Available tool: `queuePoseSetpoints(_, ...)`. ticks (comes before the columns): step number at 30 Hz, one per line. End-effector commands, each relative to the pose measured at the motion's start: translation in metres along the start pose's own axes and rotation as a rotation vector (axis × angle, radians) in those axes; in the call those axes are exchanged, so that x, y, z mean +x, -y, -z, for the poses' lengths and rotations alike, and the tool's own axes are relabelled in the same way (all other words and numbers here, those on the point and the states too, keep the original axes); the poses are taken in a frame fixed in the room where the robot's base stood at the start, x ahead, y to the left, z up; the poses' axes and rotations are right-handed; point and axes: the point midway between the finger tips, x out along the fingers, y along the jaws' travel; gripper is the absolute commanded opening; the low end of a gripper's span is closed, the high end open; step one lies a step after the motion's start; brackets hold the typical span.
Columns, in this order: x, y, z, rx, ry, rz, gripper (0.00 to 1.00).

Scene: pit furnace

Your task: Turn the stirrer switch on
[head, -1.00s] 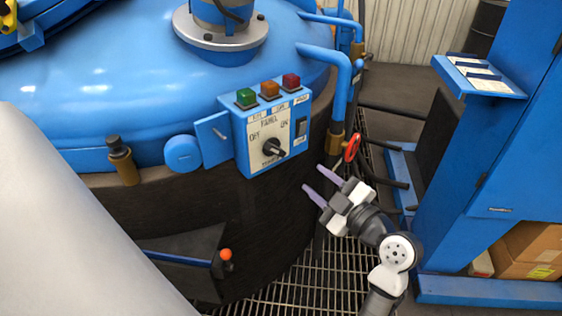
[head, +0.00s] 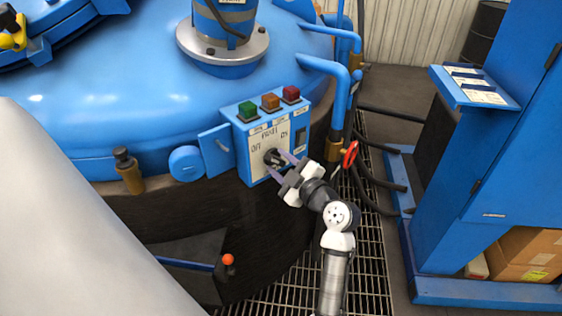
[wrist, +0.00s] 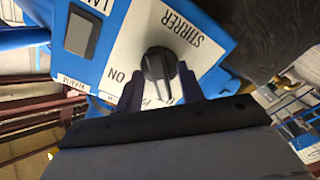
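The stirrer switch is a black rotary knob (wrist: 158,65) on the white face of a blue control box (head: 242,145). In the wrist view it sits between the words STIRRER and ON. In the head view the knob (head: 271,156) is partly covered by my gripper (head: 274,162). My gripper is at the box face, with one finger on each side of the knob. In the wrist view the fingers (wrist: 158,86) stand apart with the knob between their tips. Narrow gaps seem to show, but contact is hard to tell.
Green (head: 246,110), orange (head: 270,102) and red (head: 291,94) buttons top the box. A dark rocker switch (wrist: 80,35) is beside the knob. A red valve handle (head: 350,156) and blue pipes (head: 342,95) stand right of the box. A blue cabinet (head: 500,150) is farther right.

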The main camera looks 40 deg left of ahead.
Motion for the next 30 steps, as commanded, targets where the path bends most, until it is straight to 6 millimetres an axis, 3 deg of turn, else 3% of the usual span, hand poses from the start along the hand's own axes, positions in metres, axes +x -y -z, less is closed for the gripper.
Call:
queuePoseSetpoints(7, 0.0008, 0.0002, -0.0001, 0.0, 0.0, 0.0, 0.38)
queuePoseSetpoints(16, 0.0006, 0.0001, -0.0001, 0.0, 0.0, 0.0, 0.0)
queuePoseSetpoints(30, 0.0004, 0.0009, -0.001, 0.093, 0.0, 0.0, 0.0)
